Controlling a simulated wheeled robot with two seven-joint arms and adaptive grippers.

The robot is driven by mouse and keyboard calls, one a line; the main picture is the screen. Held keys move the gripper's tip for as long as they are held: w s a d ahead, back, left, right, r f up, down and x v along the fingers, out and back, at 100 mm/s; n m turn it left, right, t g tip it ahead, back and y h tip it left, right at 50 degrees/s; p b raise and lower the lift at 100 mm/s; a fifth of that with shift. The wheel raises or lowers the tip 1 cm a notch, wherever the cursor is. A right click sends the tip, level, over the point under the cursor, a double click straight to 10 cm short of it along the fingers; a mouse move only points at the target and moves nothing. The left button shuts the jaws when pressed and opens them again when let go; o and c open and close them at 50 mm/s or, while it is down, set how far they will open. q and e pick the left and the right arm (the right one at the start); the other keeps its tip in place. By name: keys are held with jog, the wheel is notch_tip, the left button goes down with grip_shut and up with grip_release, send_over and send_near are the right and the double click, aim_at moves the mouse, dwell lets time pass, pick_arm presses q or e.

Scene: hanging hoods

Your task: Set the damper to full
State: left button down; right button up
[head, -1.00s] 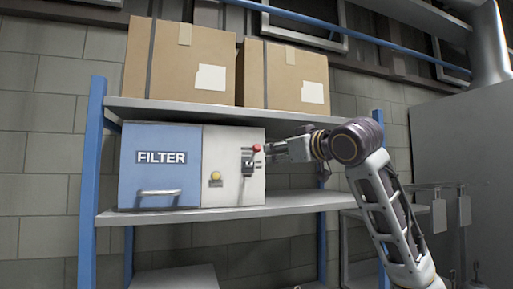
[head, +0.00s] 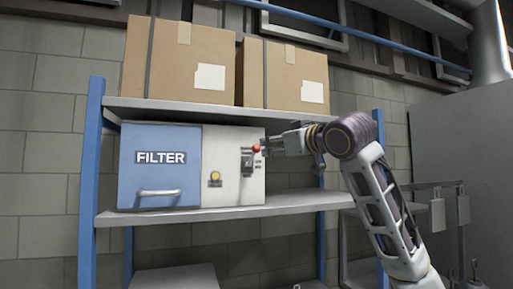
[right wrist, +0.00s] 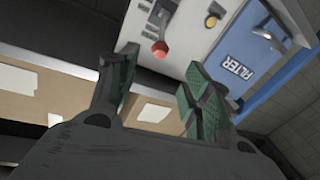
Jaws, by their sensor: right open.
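The damper lever with its red knob (head: 256,148) sits in a dark slotted plate (head: 247,162) on the white panel of the filter box. The knob also shows in the right wrist view (right wrist: 160,49), ahead of my fingers and roughly between their lines. My right gripper (head: 265,149) comes from the right, its fingertips close beside the knob. In the right wrist view its two green-padded fingers (right wrist: 158,88) are apart with nothing between them. I cannot tell whether a finger touches the knob. My left gripper is out of view.
The blue FILTER door (head: 160,165) with a handle and a yellow button (head: 215,176) lie left of the lever. The box stands on a grey shelf (head: 200,217). An upper shelf (head: 180,108) with two cardboard boxes (head: 190,60) is close above the gripper.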

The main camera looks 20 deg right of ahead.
aim_at(259, 147)
jog(key=shift+p+x, duration=1.8)
jog(key=shift+x, duration=3.8)
grip_shut()
